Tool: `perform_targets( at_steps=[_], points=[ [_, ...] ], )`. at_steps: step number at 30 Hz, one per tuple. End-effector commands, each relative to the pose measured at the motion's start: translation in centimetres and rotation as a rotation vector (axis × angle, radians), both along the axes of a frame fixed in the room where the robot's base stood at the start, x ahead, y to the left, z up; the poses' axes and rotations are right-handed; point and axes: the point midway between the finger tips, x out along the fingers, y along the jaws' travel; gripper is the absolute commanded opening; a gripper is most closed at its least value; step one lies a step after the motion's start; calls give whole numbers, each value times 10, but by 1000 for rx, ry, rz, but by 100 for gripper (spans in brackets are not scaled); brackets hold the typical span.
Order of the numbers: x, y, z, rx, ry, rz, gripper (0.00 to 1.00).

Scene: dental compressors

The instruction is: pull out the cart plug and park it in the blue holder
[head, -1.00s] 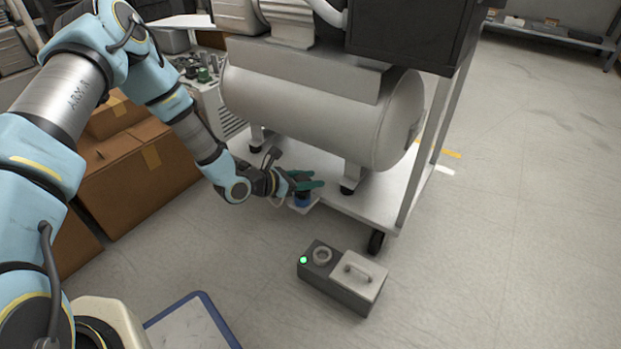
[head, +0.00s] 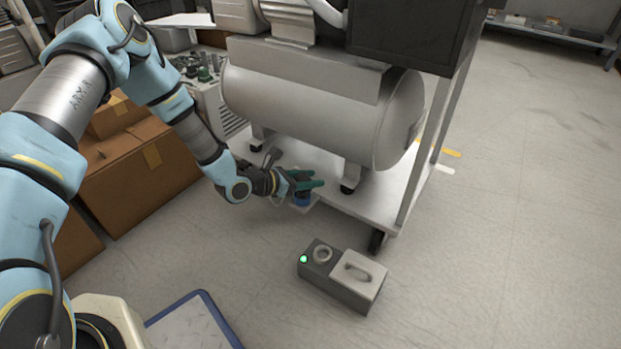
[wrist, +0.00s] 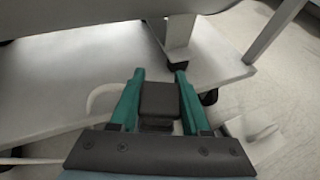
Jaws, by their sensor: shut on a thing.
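My gripper (head: 304,182) has green fingers and is at the near edge of the cart's lower shelf. In the wrist view my gripper (wrist: 158,90) is shut on a dark block-shaped plug (wrist: 160,99). A pale cable shows beside the fingers. The blue holder (head: 302,199) is right below the fingers in the head view, on a small pale plate at the shelf edge. Fingers partly cover the holder and hide the plug there. I cannot tell whether the plug is seated in the holder or just above it.
A grey box (head: 342,278) with a green light, a round ring and a handle stands on the floor in front. The cart's lower shelf (head: 385,197) carries a large silver tank (head: 310,110). Cardboard boxes (head: 140,175) stand at left. The floor at right is clear.

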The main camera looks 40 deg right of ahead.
Motion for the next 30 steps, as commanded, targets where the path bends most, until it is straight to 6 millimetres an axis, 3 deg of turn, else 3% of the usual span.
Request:
perform_targets(
  at_steps=[23,24,27,30],
  points=[
    [0,0,-13,0,0,0,0],
    [0,0,-12,-1,-1,0,49],
    [0,0,-12,0,0,0,59],
    [0,0,-12,0,0,0,59]
  ],
)
